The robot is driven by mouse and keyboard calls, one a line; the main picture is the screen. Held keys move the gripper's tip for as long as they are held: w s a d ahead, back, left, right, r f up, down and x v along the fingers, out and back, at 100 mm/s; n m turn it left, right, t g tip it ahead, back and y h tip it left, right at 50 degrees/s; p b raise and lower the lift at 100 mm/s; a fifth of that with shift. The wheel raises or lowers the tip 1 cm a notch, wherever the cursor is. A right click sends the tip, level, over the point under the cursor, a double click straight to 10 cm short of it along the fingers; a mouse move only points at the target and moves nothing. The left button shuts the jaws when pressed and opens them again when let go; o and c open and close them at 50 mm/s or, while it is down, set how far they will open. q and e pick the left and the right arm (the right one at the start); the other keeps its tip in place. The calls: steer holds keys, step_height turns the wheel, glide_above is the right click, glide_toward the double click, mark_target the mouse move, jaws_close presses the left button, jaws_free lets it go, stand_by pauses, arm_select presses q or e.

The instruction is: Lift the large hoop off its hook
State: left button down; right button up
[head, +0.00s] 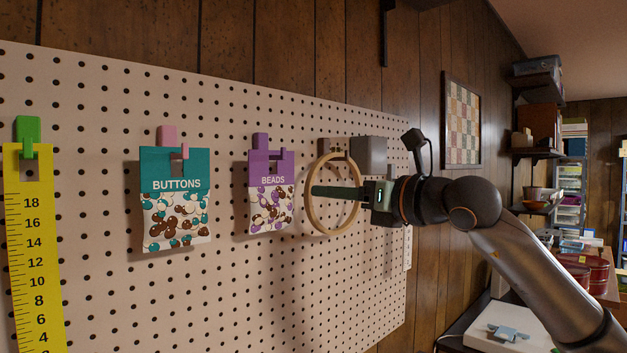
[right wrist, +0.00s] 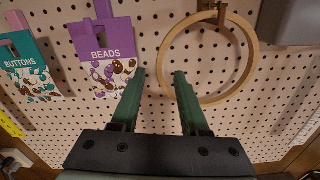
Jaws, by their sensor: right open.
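The large hoop (head: 333,233) is a pale wooden ring hanging against the pegboard, near its right end. A small brownish fitting at its top also shows in the right wrist view, where the hoop (right wrist: 215,101) fills the upper right. My right gripper (head: 314,191) is open and empty, reaching in from the right across the hoop. In the right wrist view its fingertips (right wrist: 157,74) straddle the line of the hoop's left rim, the right finger overlapping the ring's inside. I cannot tell how far the fingers are from the board. My left gripper is not in view.
The pegboard (head: 110,285) also holds a purple beads packet (head: 272,205), a teal buttons packet (head: 176,215) and a yellow ruler (head: 32,260) on coloured hooks. A grey block (head: 369,155) sits close to the hoop's upper right. The board below the hoop is clear.

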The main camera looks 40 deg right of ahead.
mark_target(311, 179)
steer(key=shift+w+a+p, duration=0.15)
steer(key=shift+w+p, duration=0.35)
steer(key=shift+w, duration=1)
steer(key=shift+w+a+p, duration=0.15)
steer(key=shift+w+p, duration=0.3)
steer(key=shift+w, duration=1)
jaws_close()
steer(key=shift+r, duration=0.15)
steer(key=shift+r+p, duration=0.9)
steer(key=shift+r, duration=0.1)
steer(key=shift+s+f, duration=0.1)
steer(key=shift+s, duration=0.05)
